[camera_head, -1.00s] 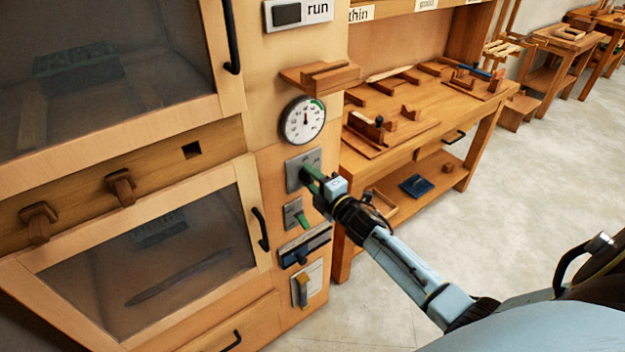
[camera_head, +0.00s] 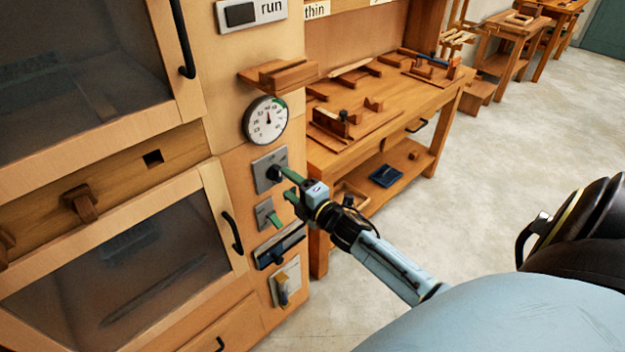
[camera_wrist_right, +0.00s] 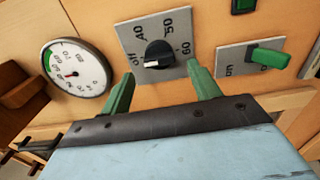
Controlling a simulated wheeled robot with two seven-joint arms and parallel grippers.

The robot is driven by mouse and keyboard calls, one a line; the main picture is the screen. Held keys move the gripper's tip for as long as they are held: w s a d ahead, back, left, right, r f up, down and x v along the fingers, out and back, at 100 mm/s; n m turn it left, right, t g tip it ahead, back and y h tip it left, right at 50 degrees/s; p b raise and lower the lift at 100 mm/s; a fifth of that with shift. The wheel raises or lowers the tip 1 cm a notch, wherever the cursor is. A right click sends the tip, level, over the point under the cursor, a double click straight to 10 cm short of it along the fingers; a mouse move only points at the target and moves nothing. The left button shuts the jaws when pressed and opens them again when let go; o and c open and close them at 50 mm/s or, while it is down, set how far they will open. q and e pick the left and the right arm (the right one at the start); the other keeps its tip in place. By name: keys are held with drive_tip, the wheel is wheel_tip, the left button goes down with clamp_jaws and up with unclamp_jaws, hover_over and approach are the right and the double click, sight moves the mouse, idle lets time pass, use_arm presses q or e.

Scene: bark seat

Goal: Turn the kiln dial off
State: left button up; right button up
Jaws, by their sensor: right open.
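The kiln dial (camera_head: 275,172) is a black knob on a grey plate (camera_head: 261,182) on the wooden kiln front. In the right wrist view the dial (camera_wrist_right: 159,54) has a white mark at its lower left, and the plate shows 40, 50 and 60. My right gripper (camera_head: 289,184) is open and empty in front of the plate. In the wrist view its green fingers (camera_wrist_right: 163,88) stand apart, one on each side below the knob. They appear clear of the knob, though contact is hard to judge. My left gripper is not in view.
A round gauge (camera_head: 265,120) and small wooden shelf (camera_head: 278,76) are above the dial. A green lever switch (camera_head: 273,219), a slider panel (camera_head: 280,246) and another switch (camera_head: 284,284) are below. A workbench (camera_head: 395,110) stands right of the kiln.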

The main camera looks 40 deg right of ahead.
drive_tip(key=s, duration=0.9)
drive_tip(key=shift+s+d, duration=0.2)
drive_tip(key=shift+d, duration=0.15)
